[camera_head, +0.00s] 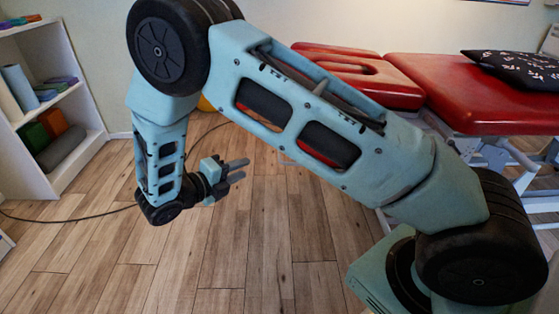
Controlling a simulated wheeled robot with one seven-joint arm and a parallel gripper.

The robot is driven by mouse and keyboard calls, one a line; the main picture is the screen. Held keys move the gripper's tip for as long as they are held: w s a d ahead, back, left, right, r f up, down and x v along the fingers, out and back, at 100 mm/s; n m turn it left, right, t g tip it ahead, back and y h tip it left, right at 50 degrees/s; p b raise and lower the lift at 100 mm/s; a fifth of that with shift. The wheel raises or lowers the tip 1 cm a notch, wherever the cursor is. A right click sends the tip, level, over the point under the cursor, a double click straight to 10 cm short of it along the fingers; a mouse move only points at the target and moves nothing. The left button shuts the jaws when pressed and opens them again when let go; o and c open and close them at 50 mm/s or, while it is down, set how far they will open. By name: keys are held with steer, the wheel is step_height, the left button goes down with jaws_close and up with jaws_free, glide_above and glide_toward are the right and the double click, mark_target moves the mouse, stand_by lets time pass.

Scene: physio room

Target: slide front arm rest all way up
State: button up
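A red padded treatment table (460,90) stands at the right. Its head section (370,70) has a face slot and shows above my arm. The front arm rest cannot be clearly made out, as my arm covers the area below the head section. Bits of red (316,157) show through the openings in my arm, but I cannot tell which part they belong to. My gripper (240,169) is at the left centre, left of the table and pointing right. Its two fingers are apart with nothing visible between them, and it appears to touch nothing.
A white shelf (92,140) with rolls and coloured blocks stands at the left. A black patterned pillow (515,68) lies on the table. A dark cable (75,217) runs along the wooden floor (235,260). The floor below my gripper is clear.

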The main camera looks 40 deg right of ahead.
mark_target(279, 153)
steer(key=shift+b+x, duration=2.15)
steer(key=shift+x, duration=5.8)
jaws_close()
